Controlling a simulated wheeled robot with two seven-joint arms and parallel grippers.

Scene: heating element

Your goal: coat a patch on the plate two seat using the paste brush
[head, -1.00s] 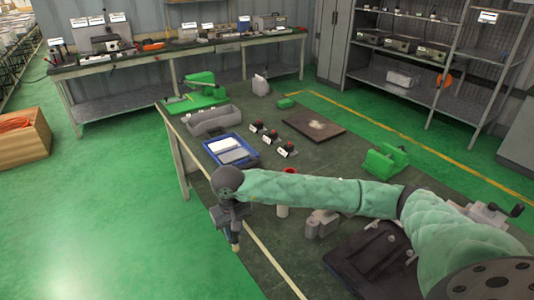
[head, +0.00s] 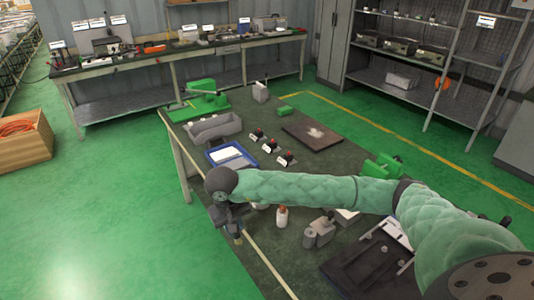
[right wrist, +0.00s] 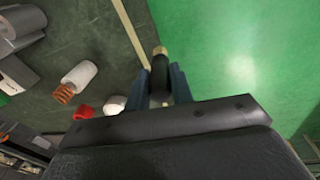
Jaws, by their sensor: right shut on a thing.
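My right gripper (head: 234,222) hangs just beyond the left long edge of the dark green workbench (head: 268,250). In the right wrist view my right gripper (right wrist: 161,88) is shut on the paste brush (right wrist: 160,72), a dark handle with a tan tip. The brush tip (head: 238,240) points down in the head view, touching nothing I can see. A dark plate with small pegs (head: 362,268) lies at the near end of the bench, partly behind my arm. I cannot tell which part is the plate two seat. My left gripper is not in view.
A white cylinder with a copper coil (right wrist: 80,75) lies on the bench, with a red cup-like thing (right wrist: 83,111) nearby. A grey metal block (head: 319,232), a blue tray (head: 247,161), a brown board (head: 313,137) and green fixtures (head: 203,98) also occupy the bench.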

